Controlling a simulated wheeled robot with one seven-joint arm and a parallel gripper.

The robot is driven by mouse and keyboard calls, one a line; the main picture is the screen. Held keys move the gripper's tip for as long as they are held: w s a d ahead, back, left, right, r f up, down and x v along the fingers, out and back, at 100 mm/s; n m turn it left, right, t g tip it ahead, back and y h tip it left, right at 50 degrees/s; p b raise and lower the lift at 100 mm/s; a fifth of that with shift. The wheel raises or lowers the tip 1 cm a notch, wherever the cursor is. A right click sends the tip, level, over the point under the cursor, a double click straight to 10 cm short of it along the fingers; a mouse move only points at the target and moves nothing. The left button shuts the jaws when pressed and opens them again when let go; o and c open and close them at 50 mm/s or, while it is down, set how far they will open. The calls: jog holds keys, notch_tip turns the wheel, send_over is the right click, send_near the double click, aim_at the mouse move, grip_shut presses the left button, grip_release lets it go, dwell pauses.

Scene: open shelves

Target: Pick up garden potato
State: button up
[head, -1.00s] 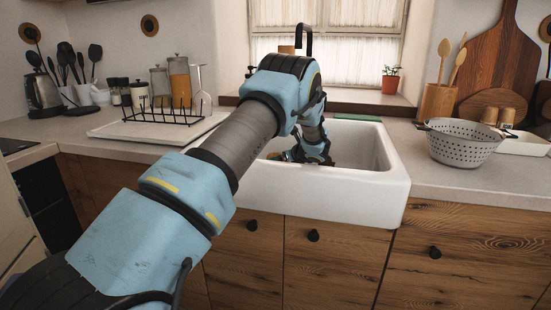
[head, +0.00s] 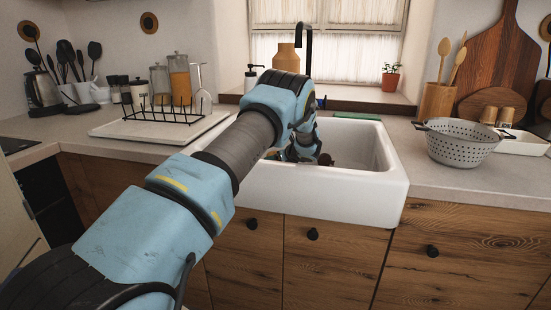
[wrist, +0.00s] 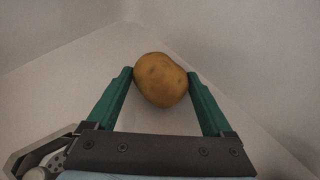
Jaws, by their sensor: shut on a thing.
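The garden potato (wrist: 161,80) is a round, yellow-brown potato with darker spots, in the middle of the wrist view. My gripper (wrist: 161,76) has its two green fingers against the potato's left and right sides and is shut on it. The pale walls of the white sink (head: 320,190) surround them in the wrist view. In the head view my arm reaches into the sink, and my wrist hides most of the gripper. A small brown patch shows by the gripper there, too small to tell for sure as the potato.
A grey colander (head: 462,144) stands on the counter right of the sink. A black drying rack (head: 168,112) on a white board stands to the left. A dark faucet (head: 307,50) rises behind the sink, close to my arm. The sink's right side is empty.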

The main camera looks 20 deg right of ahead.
jog(key=c, duration=0.4)
jog(key=shift+o, duration=0.2)
jog(key=shift+r, duration=0.1)
